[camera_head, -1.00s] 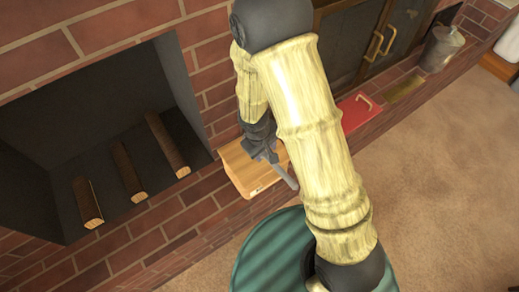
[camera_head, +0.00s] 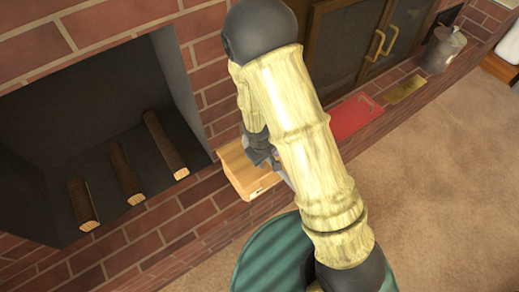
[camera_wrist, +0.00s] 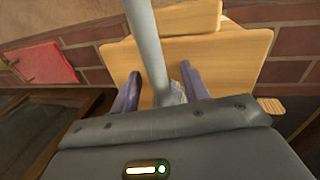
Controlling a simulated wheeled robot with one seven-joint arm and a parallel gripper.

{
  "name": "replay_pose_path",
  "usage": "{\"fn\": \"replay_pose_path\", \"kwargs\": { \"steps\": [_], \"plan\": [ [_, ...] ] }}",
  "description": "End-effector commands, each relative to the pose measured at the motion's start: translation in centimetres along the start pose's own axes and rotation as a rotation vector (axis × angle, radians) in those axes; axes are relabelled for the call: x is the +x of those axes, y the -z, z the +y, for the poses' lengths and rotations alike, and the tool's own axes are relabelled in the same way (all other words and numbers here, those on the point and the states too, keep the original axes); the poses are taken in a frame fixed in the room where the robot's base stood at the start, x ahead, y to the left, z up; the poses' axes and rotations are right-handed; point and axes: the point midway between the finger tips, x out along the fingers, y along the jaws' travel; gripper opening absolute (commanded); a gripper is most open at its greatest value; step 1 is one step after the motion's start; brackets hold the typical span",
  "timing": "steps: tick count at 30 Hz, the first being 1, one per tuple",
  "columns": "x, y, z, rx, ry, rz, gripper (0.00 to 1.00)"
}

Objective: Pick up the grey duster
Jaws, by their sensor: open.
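The grey duster (camera_wrist: 150,45) shows in the wrist view as a pale grey shaft with a rough grey end. It lies across a light wooden box (camera_wrist: 245,55), which stands on the brick ledge in the head view (camera_head: 240,172). My gripper (camera_wrist: 160,88) is open, with one dark finger on each side of the duster. I cannot tell whether either finger touches it. In the head view my arm hides most of the duster and the gripper.
A brick fireplace with several logs (camera_head: 128,173) is at the left. A red object (camera_head: 352,117), a brass plate (camera_head: 405,90) and a metal bucket (camera_head: 440,50) stand along the ledge to the right. The carpet (camera_head: 450,200) at the right is clear.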

Motion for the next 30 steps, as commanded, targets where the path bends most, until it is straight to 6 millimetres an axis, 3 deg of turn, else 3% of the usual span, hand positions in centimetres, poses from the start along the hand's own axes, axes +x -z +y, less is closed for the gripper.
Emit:
{"fn": "replay_pose_path", "kwargs": {
  "steps": [2, 9, 20, 30],
  "plan": [
    [0.0, 0.0, 0.0, 0.0, 0.0, 0.0, 0.45],
    [0.0, 0.0, 0.0, 0.0, 0.0, 0.0, 0.0],
    [-0.7, 0.0, 0.1, 0.001, 0.0, 0.001, 0.0],
    [-6.6, 0.1, 1.4, 0.003, 0.0, 0.004, 0.0]
  ]
}}
